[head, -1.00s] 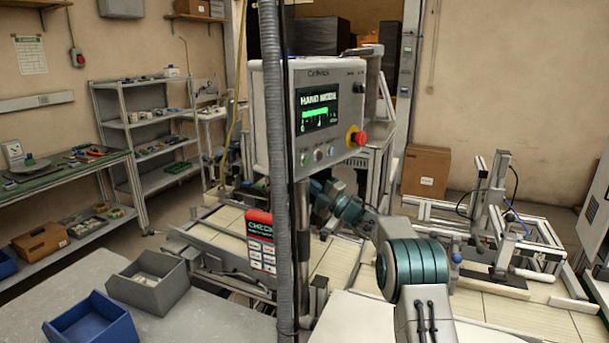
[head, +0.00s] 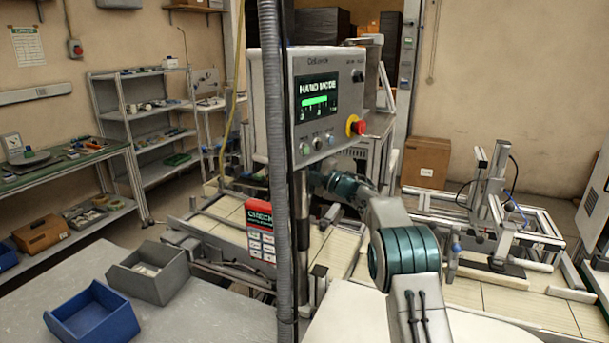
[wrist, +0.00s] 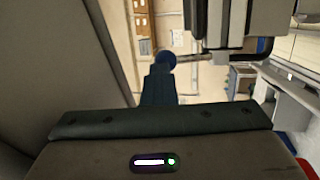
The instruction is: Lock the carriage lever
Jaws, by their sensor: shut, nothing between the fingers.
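In the wrist view a round blue knob (wrist: 166,60) sits on the end of a thin metal rod that runs right to a grey metal block. I take this to be the lever. My gripper (wrist: 161,70) has its dark fingers together, with nothing between them. Their tips are at the knob's lower edge in the picture; I cannot tell whether they touch it. In the head view my arm reaches back left behind the control panel and pole, and the gripper is hidden there.
The control panel (head: 331,100) on its post and a grey corrugated hose (head: 277,180) stand in front of my arm. A blue bin (head: 95,322) and a grey bin (head: 150,285) are on the left table. A metal frame fixture (head: 490,215) stands right.

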